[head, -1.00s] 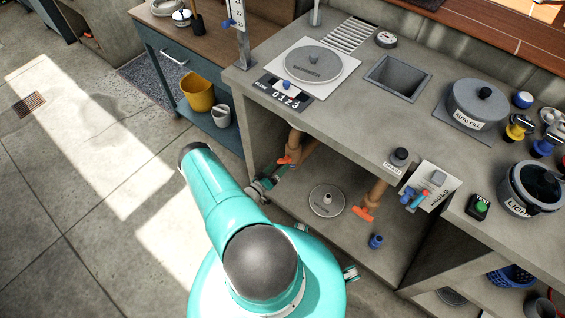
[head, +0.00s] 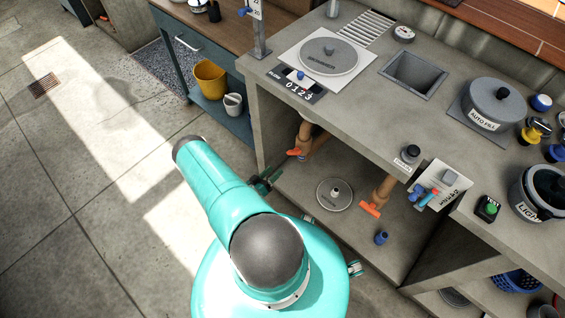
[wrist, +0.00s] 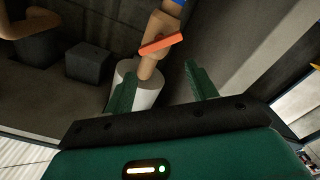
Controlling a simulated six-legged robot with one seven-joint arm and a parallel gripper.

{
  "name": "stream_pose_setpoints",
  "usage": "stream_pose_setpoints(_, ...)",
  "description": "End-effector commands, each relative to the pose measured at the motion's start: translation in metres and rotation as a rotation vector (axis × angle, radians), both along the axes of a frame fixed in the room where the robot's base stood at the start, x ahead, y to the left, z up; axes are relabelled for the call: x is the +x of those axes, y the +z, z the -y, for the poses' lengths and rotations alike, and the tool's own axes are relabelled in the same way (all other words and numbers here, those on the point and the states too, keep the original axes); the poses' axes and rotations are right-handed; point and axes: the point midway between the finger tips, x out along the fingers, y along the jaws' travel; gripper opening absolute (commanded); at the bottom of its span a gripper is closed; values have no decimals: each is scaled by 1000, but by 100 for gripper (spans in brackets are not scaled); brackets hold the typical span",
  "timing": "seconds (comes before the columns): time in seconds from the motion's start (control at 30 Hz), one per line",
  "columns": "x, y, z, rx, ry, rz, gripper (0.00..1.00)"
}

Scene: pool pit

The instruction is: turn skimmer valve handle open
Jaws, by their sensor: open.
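An orange valve handle (head: 294,152) sits on a tan pipe (head: 306,141) under the counter's left end. A second orange handle (head: 370,209) is on another tan pipe to its right. I cannot read a label that says which is the skimmer valve. My gripper (head: 272,178) is open and empty, to the lower left of the left handle and apart from it. In the wrist view an orange handle (wrist: 161,44) lies slantwise across its pipe, beyond and between the open fingertips (wrist: 158,78).
A white cylinder (wrist: 147,88) stands below the pipe in the wrist view. The cabinet floor holds a round grey lid (head: 333,202) and a small blue fitting (head: 381,238). The concrete counter (head: 348,97) overhangs the pipes.

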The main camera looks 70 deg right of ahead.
Motion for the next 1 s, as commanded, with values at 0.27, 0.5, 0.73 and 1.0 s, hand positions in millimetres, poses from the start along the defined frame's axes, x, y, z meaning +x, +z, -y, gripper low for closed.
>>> stream_pose_setpoints(0.27,2,0,-8,-196,-1,456,57)
stream_pose_setpoints(0.5,1,0,-5,-253,-1,584,57)
stream_pose_setpoints(0.73,-13,0,26,-253,-2,581,57)
stream_pose_setpoints(1.0,-34,0,75,-252,-2,581,57)
